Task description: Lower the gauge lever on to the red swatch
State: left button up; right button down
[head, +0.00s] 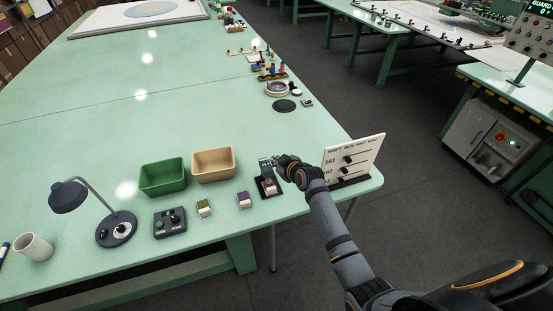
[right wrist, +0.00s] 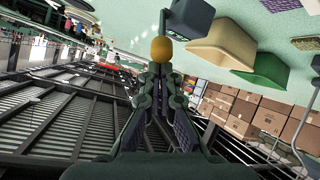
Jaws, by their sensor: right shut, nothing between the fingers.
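The gauge (head: 266,162) stands near the table's right end, a small dark device with a lit readout and a black base. The red swatch (head: 269,187) lies on that base, in front of the readout. My right gripper (head: 279,161) is beside the top of the gauge and is shut and empty. In the right wrist view, a yellow-orange ball knob (right wrist: 161,50), seemingly the lever's end, shows just at the closed fingertips (right wrist: 160,68). I cannot tell whether they touch it. The lever's arm is mostly hidden in the head view. My left gripper is out of view.
A purple swatch (head: 244,200) and an olive swatch (head: 204,207) lie left of the gauge. Behind them stand a green bin (head: 163,177) and a tan bin (head: 213,164). A white board (head: 352,160) stands right of my wrist at the table's edge. A control box (head: 169,222) is further left.

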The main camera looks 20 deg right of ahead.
jog(key=shift+s+d+f, duration=0.1)
jog(key=shift+f, duration=0.1)
jog(key=shift+f, duration=0.15)
jog(key=s+f+t+b, duration=0.2)
jog(key=b, duration=0.6)
jog(key=shift+s+t, duration=0.25)
jog(key=shift+t, duration=0.15)
